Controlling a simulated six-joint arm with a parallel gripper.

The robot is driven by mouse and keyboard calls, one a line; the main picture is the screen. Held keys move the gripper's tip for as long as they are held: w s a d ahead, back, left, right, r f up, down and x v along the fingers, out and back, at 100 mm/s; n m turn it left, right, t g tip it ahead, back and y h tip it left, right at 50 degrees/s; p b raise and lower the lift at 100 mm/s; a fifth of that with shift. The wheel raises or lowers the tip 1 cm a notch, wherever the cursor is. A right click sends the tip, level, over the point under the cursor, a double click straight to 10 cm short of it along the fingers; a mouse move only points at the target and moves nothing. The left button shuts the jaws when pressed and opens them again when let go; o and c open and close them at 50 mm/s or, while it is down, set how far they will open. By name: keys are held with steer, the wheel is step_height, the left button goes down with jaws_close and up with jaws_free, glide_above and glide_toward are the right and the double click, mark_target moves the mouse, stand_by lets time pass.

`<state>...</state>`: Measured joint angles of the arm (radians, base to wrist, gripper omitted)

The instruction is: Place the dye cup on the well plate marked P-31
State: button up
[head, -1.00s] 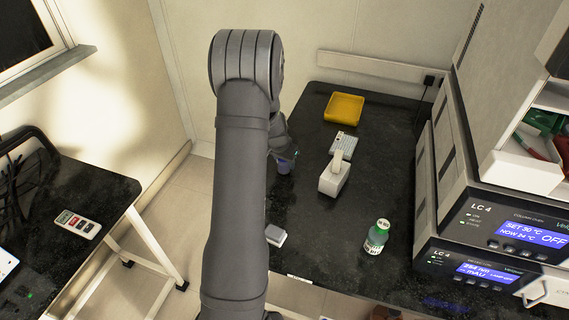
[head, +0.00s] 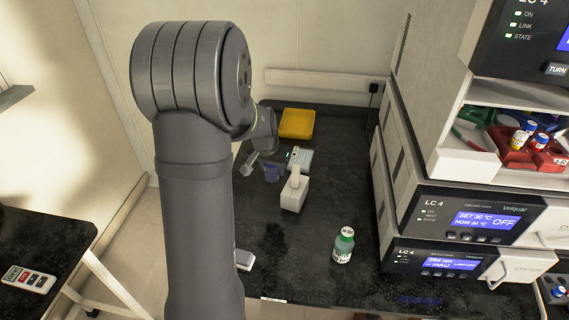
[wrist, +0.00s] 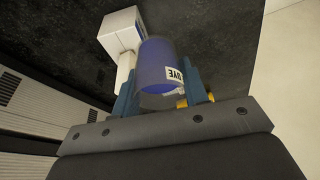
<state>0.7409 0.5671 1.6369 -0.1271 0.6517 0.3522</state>
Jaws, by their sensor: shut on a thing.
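The dye cup (wrist: 160,62) is blue and translucent, with a "DYE" label facing the wrist camera. My gripper (wrist: 158,80) is shut on it, one finger on each side. I cannot tell the cup's height above the bench. My arm hides part of the bench to the left.
A green-capped bottle (head: 343,246) stands nearer on the bench. Instrument units (head: 465,215) line the right side. A small white item (head: 244,260) is partly behind my arm.

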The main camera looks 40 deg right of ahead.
step_height(320, 180, up, 6)
steer(key=shift+f, duration=0.1)
steer(key=s+d+m, duration=0.2)
steer(key=d, duration=1.9)
glide_above(302, 159)
steer(key=s, duration=0.2)
steer(key=f, duration=0.8)
steer(key=a+f, duration=0.1)
steer(key=f, duration=0.2)
steer(key=shift+w+f, duration=0.25)
steer(key=shift+f, duration=0.15)
steer(key=shift+w+f, duration=0.3)
steer(key=shift+w, duration=0.15)
steer(key=shift+f, duration=1.95)
steer(key=shift+f, duration=0.15)
